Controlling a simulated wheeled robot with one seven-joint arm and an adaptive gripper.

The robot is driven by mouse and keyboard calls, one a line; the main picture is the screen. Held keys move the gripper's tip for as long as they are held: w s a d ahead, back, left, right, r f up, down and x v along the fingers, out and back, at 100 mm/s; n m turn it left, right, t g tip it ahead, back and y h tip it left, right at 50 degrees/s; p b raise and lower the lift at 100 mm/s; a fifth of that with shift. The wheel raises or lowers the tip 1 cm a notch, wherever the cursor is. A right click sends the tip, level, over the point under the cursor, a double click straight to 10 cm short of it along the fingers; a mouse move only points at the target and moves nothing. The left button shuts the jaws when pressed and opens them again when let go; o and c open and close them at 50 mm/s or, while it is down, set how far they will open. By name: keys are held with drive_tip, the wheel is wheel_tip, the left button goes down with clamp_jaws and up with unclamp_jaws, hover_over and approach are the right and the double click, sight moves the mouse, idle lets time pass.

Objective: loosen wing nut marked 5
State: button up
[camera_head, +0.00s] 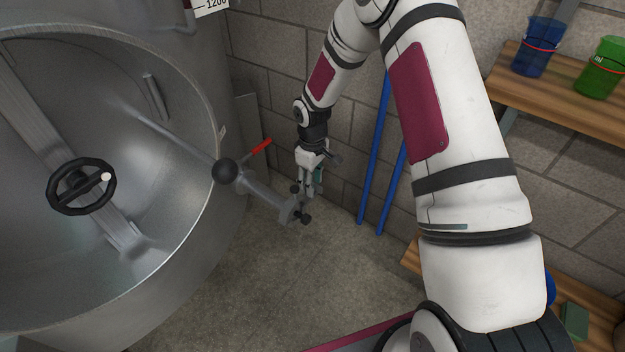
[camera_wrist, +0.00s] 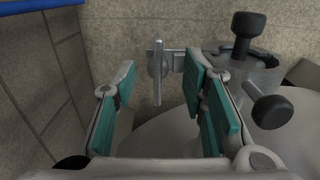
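My gripper (camera_head: 308,188) points down beside the end of a grey metal arm fitting with black knobs (camera_head: 304,217). In the wrist view my gripper (camera_wrist: 160,88) is open, its teal pads wide apart with nothing between them. Beyond the fingertips is a small grey metal piece with an upright bar (camera_wrist: 157,72); it looks like a handle or wing. No number 5 can be read, so I cannot tell whether it is the marked wing nut. Two black knobs, one upper (camera_wrist: 246,26) and one lower (camera_wrist: 272,108), sit on a grey fitting to the right, outside the fingers.
A large steel tank (camera_head: 190,270) with a round opening fills the left; a black handwheel (camera_head: 82,187) shows in it. A black ball (camera_head: 225,172) and a red lever (camera_head: 262,147) are close to my gripper. Blue poles (camera_head: 373,165) lean on the block wall. A wooden shelf (camera_head: 540,95) holds cups.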

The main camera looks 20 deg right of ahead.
wheel_tip(320, 180, up, 12)
idle(0.7)
drive_tip(key=shift+r, duration=0.15)
drive_tip(key=s+d+r+m+h, duration=0.1)
drive_tip(key=s+r+m, duration=0.2)
drive_tip(key=s+r, duration=1.5)
drive_tip(key=s+a+r+m+y, duration=0.1)
drive_tip(key=s+r+m, duration=0.1)
drive_tip(key=s, duration=1)
drive_tip(key=s+r+m, duration=0.2)
drive_tip(key=s+r, duration=0.1)
drive_tip(key=s, duration=0.9)
wheel_tip(320, 180, up, 25)
drive_tip(key=t+p, duration=0.4)
drive_tip(key=p, duration=2)
drive_tip(key=shift+w+d, duration=0.2)
